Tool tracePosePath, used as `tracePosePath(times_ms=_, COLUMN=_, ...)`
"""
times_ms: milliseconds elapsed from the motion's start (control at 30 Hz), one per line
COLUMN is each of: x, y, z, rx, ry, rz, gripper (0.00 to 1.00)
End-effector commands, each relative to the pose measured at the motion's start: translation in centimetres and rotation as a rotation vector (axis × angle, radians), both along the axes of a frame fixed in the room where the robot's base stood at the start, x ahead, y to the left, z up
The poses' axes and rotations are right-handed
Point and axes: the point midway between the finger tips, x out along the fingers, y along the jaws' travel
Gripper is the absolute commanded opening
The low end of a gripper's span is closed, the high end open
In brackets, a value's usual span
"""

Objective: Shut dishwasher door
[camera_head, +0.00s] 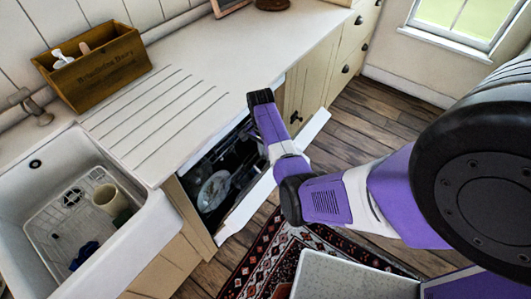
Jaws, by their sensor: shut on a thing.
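The dishwasher door (242,213) is partly open. It tilts out from under the counter, and its pale top edge runs diagonally below the worktop. Through the gap I see the dark dishwasher interior (222,170) with a round pale dish (213,190) and other dishes in it. My arm reaches in from the right and crosses over the door's edge. My gripper (261,98), purple with a dark tip, shows near the counter's front edge above the opening.
A white sink (150,235) with a rack and a beige cup (108,198) is at left. A patterned rug (275,262) and a grey bin (350,280) lie in front. Wooden floor (375,115) is clear beyond.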

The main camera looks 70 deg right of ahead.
Motion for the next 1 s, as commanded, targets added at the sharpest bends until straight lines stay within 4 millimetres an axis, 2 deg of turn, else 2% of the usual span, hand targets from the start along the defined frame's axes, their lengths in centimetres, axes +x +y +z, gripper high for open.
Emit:
tracePosePath(times_ms=100, x=0.0, y=0.3, z=-0.4, rx=0.006, ry=0.0, rz=0.006, gripper=0.0)
tracePosePath(times_ms=133, x=0.0, y=0.3, z=-0.4, rx=0.006, ry=0.0, rz=0.006, gripper=0.12)
tracePosePath(times_ms=233, x=0.0, y=0.3, z=-0.3, rx=0.005, ry=0.001, rz=0.005, gripper=0.32)
tracePosePath(times_ms=800, x=0.0, y=0.0, z=0.1, rx=0.0, ry=-0.001, rz=0.001, gripper=0.32)
tracePosePath(times_ms=1000, x=0.2, y=-0.1, z=2.1, rx=-0.004, ry=-0.004, rz=0.001, gripper=0.32)
